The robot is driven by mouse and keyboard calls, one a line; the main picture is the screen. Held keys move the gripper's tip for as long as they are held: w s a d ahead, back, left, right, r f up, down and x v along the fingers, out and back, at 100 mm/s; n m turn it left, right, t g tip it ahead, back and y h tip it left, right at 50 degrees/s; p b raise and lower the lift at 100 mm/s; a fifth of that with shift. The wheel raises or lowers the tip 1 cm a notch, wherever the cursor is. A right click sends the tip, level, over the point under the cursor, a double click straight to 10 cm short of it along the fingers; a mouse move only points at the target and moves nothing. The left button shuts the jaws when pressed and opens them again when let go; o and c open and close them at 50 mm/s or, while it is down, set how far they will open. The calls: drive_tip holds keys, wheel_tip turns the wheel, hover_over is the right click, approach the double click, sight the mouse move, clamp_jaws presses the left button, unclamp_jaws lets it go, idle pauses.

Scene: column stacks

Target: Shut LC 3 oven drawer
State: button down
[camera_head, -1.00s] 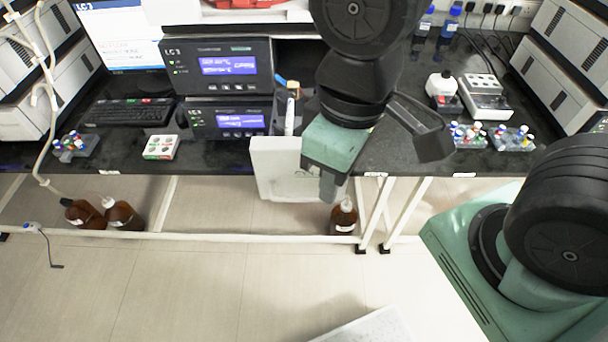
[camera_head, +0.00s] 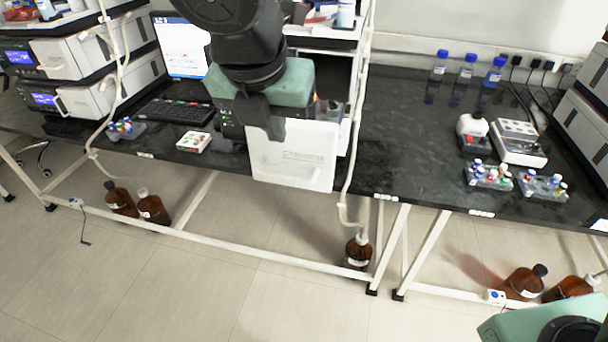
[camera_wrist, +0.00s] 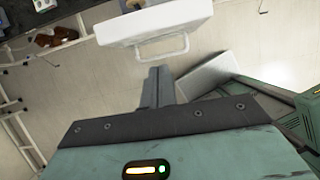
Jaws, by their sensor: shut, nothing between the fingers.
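The oven drawer is the white front panel (camera_head: 292,172) standing out past the bench edge in the head view. It stands out from the LC 3 stack, which is mostly hidden behind my arm. In the wrist view the drawer front (camera_wrist: 150,20) is at the top, with its white loop handle (camera_wrist: 160,50) toward my fingers. My gripper (camera_head: 266,130) is shut and empty, in front of the drawer's upper left in the head view. In the wrist view its fingertips (camera_wrist: 158,75) lie just below the handle. I cannot tell whether they touch.
A hose (camera_head: 352,150) hangs right of the drawer. The floor in front is open.

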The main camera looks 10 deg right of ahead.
sight(285, 160)
drive_tip(key=x, duration=1)
